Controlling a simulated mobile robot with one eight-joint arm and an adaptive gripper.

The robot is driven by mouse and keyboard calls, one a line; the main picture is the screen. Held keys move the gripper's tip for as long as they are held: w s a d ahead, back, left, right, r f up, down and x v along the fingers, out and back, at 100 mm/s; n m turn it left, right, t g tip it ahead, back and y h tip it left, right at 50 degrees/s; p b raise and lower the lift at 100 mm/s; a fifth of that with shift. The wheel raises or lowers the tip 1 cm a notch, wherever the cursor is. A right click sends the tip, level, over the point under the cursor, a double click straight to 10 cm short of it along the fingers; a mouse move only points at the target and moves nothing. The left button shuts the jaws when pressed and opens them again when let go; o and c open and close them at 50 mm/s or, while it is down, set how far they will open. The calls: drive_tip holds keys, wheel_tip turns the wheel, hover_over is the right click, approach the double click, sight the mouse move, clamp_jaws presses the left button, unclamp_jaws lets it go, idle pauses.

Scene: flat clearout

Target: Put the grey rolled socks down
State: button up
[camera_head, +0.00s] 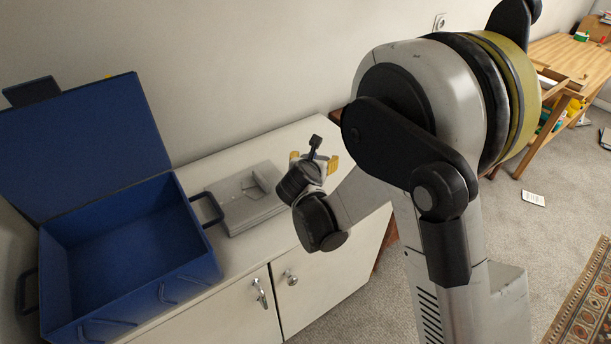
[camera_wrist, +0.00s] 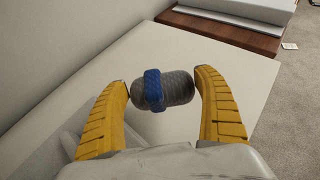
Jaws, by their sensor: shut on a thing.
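The grey rolled socks (camera_wrist: 178,88) with a blue band around the middle show in the wrist view, between the two yellow fingers of my gripper (camera_wrist: 162,80). My gripper is shut on them, and they lie crosswise from finger to finger. White cabinet top shows behind and below them. In the head view my gripper (camera_head: 314,160) is over the white cabinet (camera_head: 290,143), toward its right part. I cannot make out the socks clearly in that view, as my wrist covers much of the gripper.
A blue open box (camera_head: 130,240) with its lid up stands on the cabinet's left part and looks empty inside. A flat grey device (camera_head: 245,205) lies between box and gripper. The wall is behind. A wooden table (camera_head: 570,60) stands far right.

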drive_tip(key=shift+w+a+f+b, duration=0.35)
drive_tip(key=shift+w+a+f, duration=0.5)
drive_tip(key=shift+a+f, duration=0.05)
wheel_tip(320, 180, down, 4)
drive_tip(key=shift+r+b, duration=0.1)
drive_tip(key=shift+b, duration=1.05)
drive_tip(key=shift+r, duration=0.1)
